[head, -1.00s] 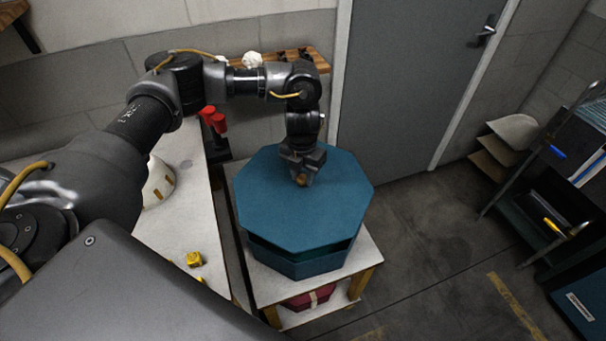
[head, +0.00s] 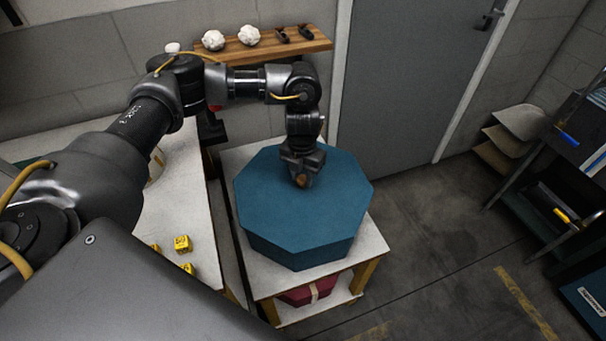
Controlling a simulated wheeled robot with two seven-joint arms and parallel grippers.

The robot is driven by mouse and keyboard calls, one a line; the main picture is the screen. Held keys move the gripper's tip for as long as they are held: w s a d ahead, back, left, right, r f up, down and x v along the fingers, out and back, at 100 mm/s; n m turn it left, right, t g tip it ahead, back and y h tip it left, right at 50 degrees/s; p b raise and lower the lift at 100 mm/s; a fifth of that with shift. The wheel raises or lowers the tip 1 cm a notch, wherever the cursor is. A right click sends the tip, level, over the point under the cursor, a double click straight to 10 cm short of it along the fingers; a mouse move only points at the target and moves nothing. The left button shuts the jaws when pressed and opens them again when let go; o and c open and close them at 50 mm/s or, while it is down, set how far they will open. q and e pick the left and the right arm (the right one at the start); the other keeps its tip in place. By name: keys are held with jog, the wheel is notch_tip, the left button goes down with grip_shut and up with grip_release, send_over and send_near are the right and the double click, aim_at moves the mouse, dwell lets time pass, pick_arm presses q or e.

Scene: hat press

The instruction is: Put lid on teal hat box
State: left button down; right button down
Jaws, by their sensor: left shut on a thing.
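The teal octagonal lid (head: 270,205) lies on top of the teal hat box (head: 300,254), with no gap visible along the front side. The box stands on a small white-topped stand (head: 372,245). My left gripper (head: 301,182) points down at the lid's top and is shut on its small brown knob, which is mostly hidden between the fingers. The lid's far edge is partly hidden by my gripper. My right gripper is not in view.
A maroon box (head: 308,292) with a cream band sits on the stand's lower shelf.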

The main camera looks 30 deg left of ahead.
pick_arm(q)
jog(key=shift+f, duration=0.2)
dwell(0.4)
jog(key=shift+f, duration=0.15)
jog(key=c, duration=1)
grip_release()
notch_tip(320, 180, up, 11)
